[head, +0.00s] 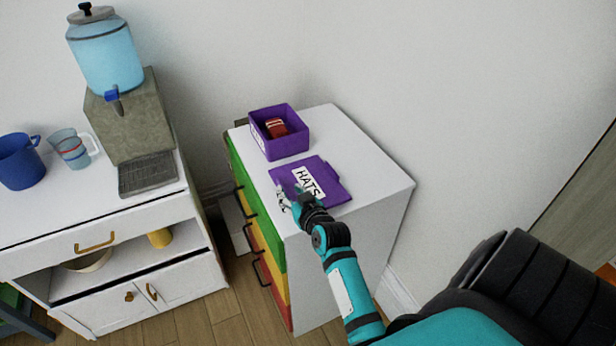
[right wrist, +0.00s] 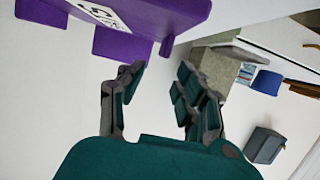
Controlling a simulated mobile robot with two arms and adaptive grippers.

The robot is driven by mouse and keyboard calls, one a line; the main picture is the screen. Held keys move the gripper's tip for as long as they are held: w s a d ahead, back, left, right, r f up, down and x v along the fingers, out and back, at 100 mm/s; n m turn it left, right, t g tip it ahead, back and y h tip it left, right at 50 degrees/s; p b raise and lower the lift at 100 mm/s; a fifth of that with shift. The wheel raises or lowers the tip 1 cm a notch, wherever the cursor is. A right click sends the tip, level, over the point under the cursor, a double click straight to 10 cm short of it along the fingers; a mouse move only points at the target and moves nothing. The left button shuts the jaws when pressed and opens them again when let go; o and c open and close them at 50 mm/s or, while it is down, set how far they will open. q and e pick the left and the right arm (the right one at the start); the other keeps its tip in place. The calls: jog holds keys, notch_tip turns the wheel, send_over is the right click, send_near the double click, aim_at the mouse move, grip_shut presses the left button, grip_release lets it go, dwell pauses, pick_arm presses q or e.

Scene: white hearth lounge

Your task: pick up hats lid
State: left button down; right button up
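The hats lid (head: 287,174) is a flat purple panel with a white "HATS" label, lying on the white top of a small dresser (head: 370,180). In the right wrist view the lid (right wrist: 165,14) fills the upper left, with its label partly cut off and tabs along its edge. My right gripper (head: 291,198) is at the lid's near left edge in the head view. Its two fingers (right wrist: 160,78) are spread with only white surface between them, near a purple tab. I cannot tell whether a finger touches the lid. My left gripper is not in view.
An open purple box (head: 290,147) holding a red item (head: 276,127) stands behind the lid. The dresser's coloured drawers have dark handles (head: 262,272). A white cabinet (head: 110,235) to the left carries a water dispenser (head: 105,58), cups and a blue pot (head: 20,165).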

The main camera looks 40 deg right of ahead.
aim_at(284, 187)
jog(key=shift+f+p+x, duration=0.2)
jog(key=shift+p+x, duration=0.05)
jog(key=shift+x, duration=1.2)
jog(key=shift+f+p+x, duration=0.2)
jog(key=shift+x, duration=1.2)
jog(key=shift+s, duration=0.15)
jog(key=shift+c, duration=0.3)
grip_shut()
